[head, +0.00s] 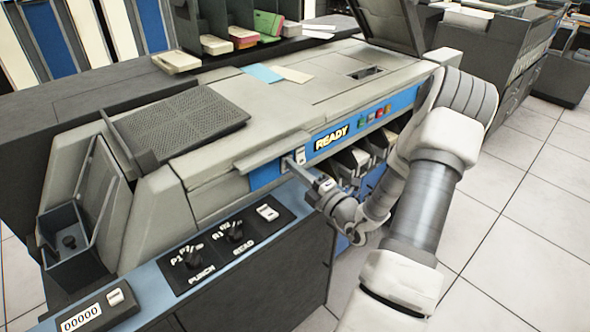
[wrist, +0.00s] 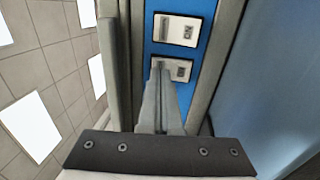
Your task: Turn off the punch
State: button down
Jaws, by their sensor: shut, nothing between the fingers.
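The punch is a large grey machine (head: 215,130) with a blue front strip, and its READY sign (head: 331,139) shows yellow letters. A small white switch plate (head: 300,156) sits on the blue strip left of the sign. In the wrist view two white switch plates are on the blue panel: an upper one (wrist: 178,29) and a lower one (wrist: 184,70). My gripper (head: 291,162) is shut and empty, its fingertips at the lower plate in the wrist view (wrist: 159,68), covering part of it. I cannot tell whether they touch it or how the switch is set.
A control panel with PUNCH and READ knobs (head: 235,233) and a counter (head: 80,318) lies in front of the machine. Coloured buttons (head: 375,115) are right of the sign, with card pockets (head: 352,158) below. Tiled floor (head: 510,200) is clear at right.

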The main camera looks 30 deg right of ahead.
jog(key=shift+r, duration=0.1)
jog(key=r+p, duration=0.1)
jog(key=p, duration=0.2)
jog(key=shift+w+g+p, duration=0.25)
jog(key=shift+g+p, duration=0.05)
jog(key=shift+g, duration=0.1)
jog(key=shift+f+b, duration=0.4)
jog(key=shift+b, duration=0.1)
